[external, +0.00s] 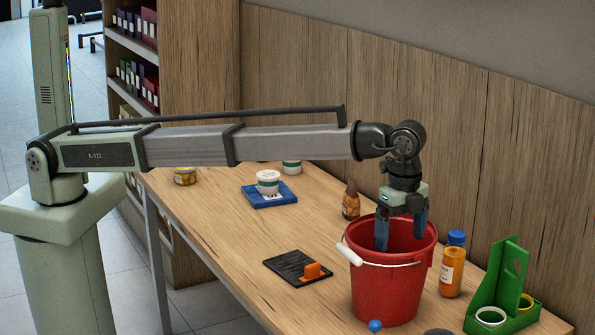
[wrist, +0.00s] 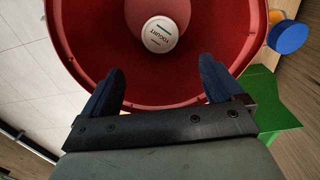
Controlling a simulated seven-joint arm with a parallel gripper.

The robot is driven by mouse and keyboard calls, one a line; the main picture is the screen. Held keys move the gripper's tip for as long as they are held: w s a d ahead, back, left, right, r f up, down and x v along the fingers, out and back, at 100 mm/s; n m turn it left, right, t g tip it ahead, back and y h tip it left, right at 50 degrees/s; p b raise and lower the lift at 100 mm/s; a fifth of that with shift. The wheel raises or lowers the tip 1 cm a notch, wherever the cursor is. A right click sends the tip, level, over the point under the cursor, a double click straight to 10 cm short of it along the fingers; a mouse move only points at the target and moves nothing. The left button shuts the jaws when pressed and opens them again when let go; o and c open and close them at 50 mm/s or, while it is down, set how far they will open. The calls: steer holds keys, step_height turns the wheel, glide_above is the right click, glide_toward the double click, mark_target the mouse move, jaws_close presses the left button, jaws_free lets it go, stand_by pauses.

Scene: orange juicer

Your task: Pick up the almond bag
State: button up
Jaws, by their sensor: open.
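A small brown pouch-like item (external: 351,201) stands on the table just behind and left of the red bucket in the external view. It may be the almond bag, but its label is too small to read. My gripper (external: 401,240) points down at the mouth of the red bucket (external: 385,295), right of and nearer than the brown item. Its blue fingers are apart with nothing between them. In the wrist view the open fingers (wrist: 162,68) are over the bucket (wrist: 85,70), and a white yogurt tub (wrist: 160,35) lies inside. No almond bag shows in the wrist view.
Right of the bucket are an orange juice bottle (external: 453,265) and a green holder (external: 512,285). Left are a black board with an orange block (external: 313,270) and a blue tray (external: 270,200) with a white tub. A wooden wall (external: 400,90) runs behind. The table's left middle is clear.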

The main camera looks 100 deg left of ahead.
step_height(320, 180, up, 5)
steer(key=n+t+y, duration=0.2)
steer(key=n+t, duration=0.2)
steer(key=n, duration=1.1)
glide_above(354, 187)
steer(key=s+d, duration=0.2)
steer(key=s, duration=0.3)
steer(key=x, duration=0.4)
steer(key=s+x, duration=0.1)
steer(key=x, duration=0.3)
steer(key=s+x, duration=0.1)
steer(key=x, duration=0.4)
steer(key=shift+a+f, duration=0.35)
steer(key=shift+f, duration=0.05)
steer(key=shift+w+a+x, duration=0.15)
steer(key=shift+a+x, duration=0.05)
steer(key=shift+x, duration=1.1)
steer(key=shift+w+a+x, duration=0.1)
steer(key=shift+a+x, duration=0.1)
steer(key=shift+x, duration=1.1)
steer(key=shift+r, duration=0.15)
steer(key=c, duration=1.1)
